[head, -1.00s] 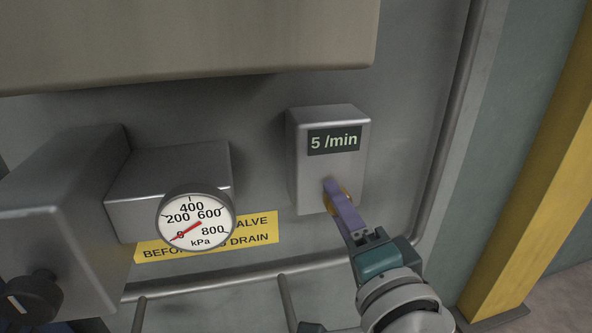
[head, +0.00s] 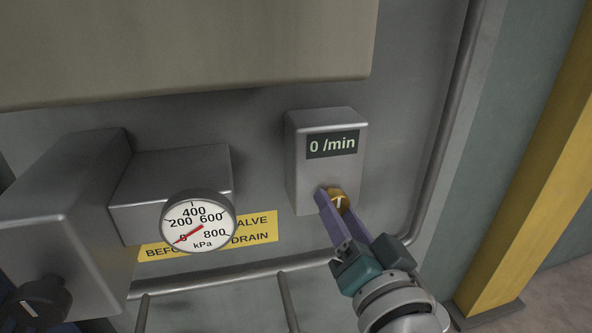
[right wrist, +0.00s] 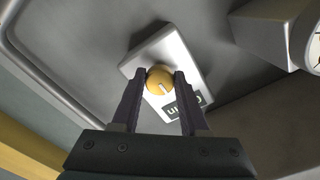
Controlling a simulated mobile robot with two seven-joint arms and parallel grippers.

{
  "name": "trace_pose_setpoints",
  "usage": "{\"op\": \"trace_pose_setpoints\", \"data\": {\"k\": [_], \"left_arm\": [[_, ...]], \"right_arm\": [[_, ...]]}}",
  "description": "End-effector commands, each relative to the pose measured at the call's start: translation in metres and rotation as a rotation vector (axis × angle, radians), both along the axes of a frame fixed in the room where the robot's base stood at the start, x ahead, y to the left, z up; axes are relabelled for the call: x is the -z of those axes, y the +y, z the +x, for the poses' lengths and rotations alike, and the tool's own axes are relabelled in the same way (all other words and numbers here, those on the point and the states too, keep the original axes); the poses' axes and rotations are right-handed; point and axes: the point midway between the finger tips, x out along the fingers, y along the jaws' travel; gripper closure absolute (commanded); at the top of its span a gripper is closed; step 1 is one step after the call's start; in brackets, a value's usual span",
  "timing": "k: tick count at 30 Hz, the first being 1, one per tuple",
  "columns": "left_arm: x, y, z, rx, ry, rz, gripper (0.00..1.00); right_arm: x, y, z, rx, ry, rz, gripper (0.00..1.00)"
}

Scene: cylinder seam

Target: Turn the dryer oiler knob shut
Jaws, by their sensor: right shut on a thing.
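The dryer oiler knob (head: 338,199) is a small brass-yellow knob with a white mark, low on the front of a grey box. The box's display (head: 332,144) reads "0 /min". My right gripper (head: 333,204) is shut on the knob, with one purple finger on each side. In the right wrist view the knob (right wrist: 160,80) sits between the two fingertips, its white mark showing. My left gripper is not in view.
A pressure gauge (head: 198,221) with its red needle near 0 kPa stands to the left, before a yellow label (head: 258,229). A black knob (head: 39,297) is at lower left. A large beige housing (head: 180,50) overhangs above.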

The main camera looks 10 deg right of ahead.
Motion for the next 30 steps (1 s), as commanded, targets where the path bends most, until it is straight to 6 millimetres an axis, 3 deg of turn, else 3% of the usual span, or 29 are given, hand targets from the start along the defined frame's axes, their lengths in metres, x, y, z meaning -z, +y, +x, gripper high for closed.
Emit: {"op": "trace_pose_setpoints", "data": {"k": [13, 14, 15, 21, 30], "left_arm": [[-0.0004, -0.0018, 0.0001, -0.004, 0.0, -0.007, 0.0], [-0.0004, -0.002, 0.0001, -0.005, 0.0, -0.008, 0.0], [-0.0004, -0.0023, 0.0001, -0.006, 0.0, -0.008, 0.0], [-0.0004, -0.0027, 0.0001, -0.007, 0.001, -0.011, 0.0], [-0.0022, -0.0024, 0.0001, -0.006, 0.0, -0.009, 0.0]], "right_arm": [[-0.0007, -0.0001, 0.0003, 0.0, -0.003, -0.013, 1.0], [-0.0007, -0.0001, 0.0002, 0.0, -0.003, -0.013, 0.54], [-0.0007, -0.0001, 0.0002, 0.0, -0.003, -0.013, 0.49], [-0.0004, -0.0001, 0.0002, 0.0, -0.002, -0.012, 0.27], [-0.0005, -0.0003, -0.0029, 0.0, 0.0, -0.011, 0.26]]}}
